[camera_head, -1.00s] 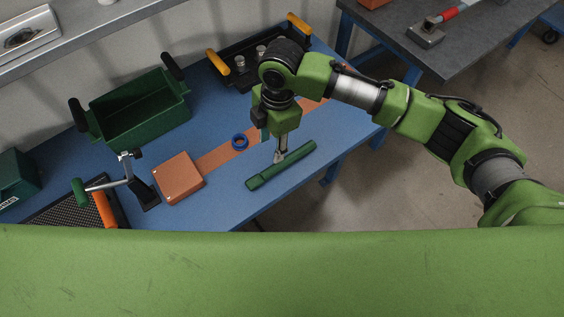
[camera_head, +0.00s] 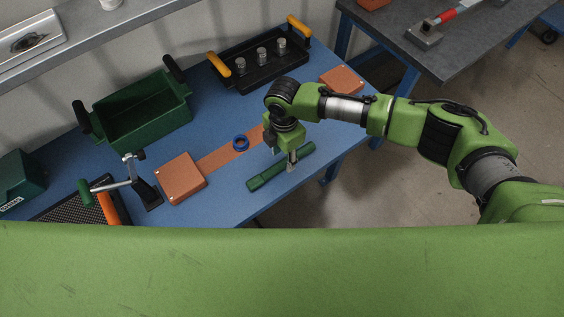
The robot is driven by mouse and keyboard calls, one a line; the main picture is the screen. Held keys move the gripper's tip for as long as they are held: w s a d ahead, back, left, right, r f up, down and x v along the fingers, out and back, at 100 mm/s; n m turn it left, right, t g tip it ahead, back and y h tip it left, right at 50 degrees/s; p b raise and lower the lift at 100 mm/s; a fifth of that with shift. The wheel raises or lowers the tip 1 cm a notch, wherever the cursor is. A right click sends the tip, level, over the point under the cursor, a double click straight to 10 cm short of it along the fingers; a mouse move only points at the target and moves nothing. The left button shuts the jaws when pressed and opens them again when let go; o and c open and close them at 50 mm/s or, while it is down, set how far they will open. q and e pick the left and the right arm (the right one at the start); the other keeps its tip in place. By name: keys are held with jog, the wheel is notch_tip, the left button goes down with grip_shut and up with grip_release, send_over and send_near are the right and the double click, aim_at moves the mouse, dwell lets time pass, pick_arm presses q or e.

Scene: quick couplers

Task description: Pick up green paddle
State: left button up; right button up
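The green paddle (camera_head: 265,179) is a long dark green bar lying flat near the front edge of the blue table (camera_head: 235,202). My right gripper (camera_head: 291,167) points down at the paddle, right of its middle. A grey finger shows in front of the paddle and hides a little of it. The gap between the fingers is not clear, and I cannot tell whether they touch the paddle. My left gripper is not in view.
A blue ring (camera_head: 240,143) lies behind the paddle on an orange strip (camera_head: 215,156). An orange block (camera_head: 179,178), a lever clamp (camera_head: 143,190) and a green bin (camera_head: 140,125) stand to the left. A black tray (camera_head: 262,72) with metal couplers is at the back.

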aim_at(284, 162)
jog(key=shift+f, duration=1.55)
grip_shut()
jog(key=shift+r, duration=0.2)
